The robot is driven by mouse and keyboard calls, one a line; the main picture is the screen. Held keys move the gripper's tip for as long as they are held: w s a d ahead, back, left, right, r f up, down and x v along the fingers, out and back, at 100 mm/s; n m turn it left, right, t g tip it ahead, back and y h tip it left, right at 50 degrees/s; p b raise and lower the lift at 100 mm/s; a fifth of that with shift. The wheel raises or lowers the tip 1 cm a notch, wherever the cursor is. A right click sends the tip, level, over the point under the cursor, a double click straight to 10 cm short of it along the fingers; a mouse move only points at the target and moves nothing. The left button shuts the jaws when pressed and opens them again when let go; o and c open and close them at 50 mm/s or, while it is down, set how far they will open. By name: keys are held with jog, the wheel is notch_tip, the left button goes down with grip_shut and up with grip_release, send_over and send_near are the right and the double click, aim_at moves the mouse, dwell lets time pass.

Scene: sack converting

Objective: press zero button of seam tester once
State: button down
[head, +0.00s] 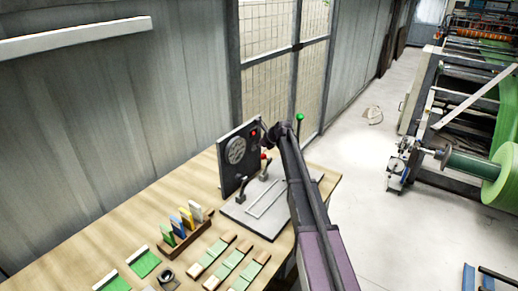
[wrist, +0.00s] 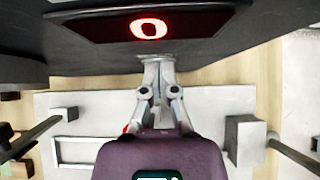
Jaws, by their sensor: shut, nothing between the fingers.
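The seam tester stands on the workbench with a dark upright panel (head: 228,178) and a light grey base plate (head: 240,216). The panel carries a round dial (head: 236,150) and a small red-lit spot. In the head view my arm covers part of the tester's right side.
Dark clamp levers (wrist: 245,140) stand on the base plate. A wooden rack of coloured cards (head: 180,236) and several green-striped strips (head: 222,262) lie on the bench's near part. A green-topped post (head: 300,118) rises behind my arm. A roll machine (head: 450,110) stands at right.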

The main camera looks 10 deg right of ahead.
jog(key=shift+w+a+r, duration=0.15)
jog(key=shift+r, duration=0.05)
jog(key=p+v, duration=0.7)
jog(key=v, duration=0.3)
jog(key=shift+f, duration=0.15)
dwell(0.3)
dwell(0.6)
jog(key=s+a+f+n+g+h, duration=0.1)
jog(key=s+f+n+g+h, duration=0.1)
jog(key=s+n, duration=0.7)
jog(key=s+a+f+n+g+h, duration=0.2)
jog(key=s+n, duration=0.7)
jog(key=s, duration=1)
jog(key=s+a+f+n+g+h, duration=0.1)
jog(key=s+f+n+g+h, duration=0.1)
jog(key=s+n, duration=0.7)
jog(key=s, duration=0.5)
jog(key=shift+s+a, duration=0.3)
jog(key=shift+a, duration=0.1)
